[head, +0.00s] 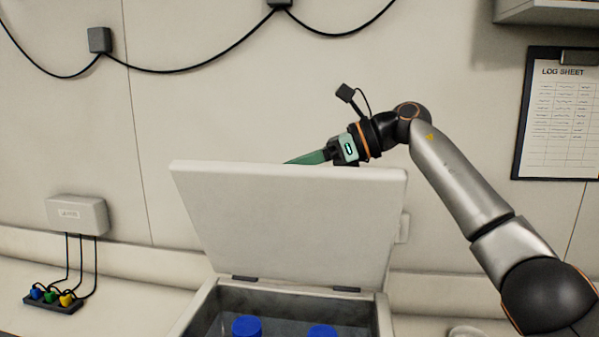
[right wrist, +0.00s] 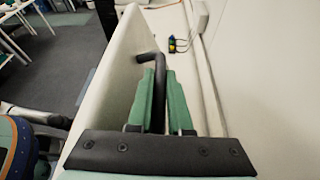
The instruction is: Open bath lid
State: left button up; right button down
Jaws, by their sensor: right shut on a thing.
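The white bath lid (head: 285,222) stands raised on its hinges at the back of the bath (head: 384,316), tilted up with its inner face towards me. My right gripper (head: 303,158) is behind the lid's top edge, and its green fingers are partly hidden by the lid. In the right wrist view, the gripper (right wrist: 160,82) is shut on a black bent handle (right wrist: 158,68) beside the lid (right wrist: 120,68). Inside the bath, two blue caps (head: 247,326) (head: 322,331) show. My left gripper is not in view.
A grey box (head: 76,214) on the wall has cables to a strip of coloured plugs (head: 53,302) at the left. A log sheet clipboard (head: 556,120) hangs at the right. The bench left of the bath is mostly clear.

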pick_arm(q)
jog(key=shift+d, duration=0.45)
pick_arm(e)
jog(key=shift+w, duration=0.25)
jog(key=c, duration=1.1)
grip_release()
jog(key=shift+d+r, duration=0.1)
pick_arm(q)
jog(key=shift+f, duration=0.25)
pick_arm(e)
jog(key=v, duration=1.2)
jog(key=shift+s+d+r, duration=0.1)
jog(key=shift+d+r, duration=0.05)
jog(key=shift+d, duration=0.05)
jog(key=shift+r, duration=0.1)
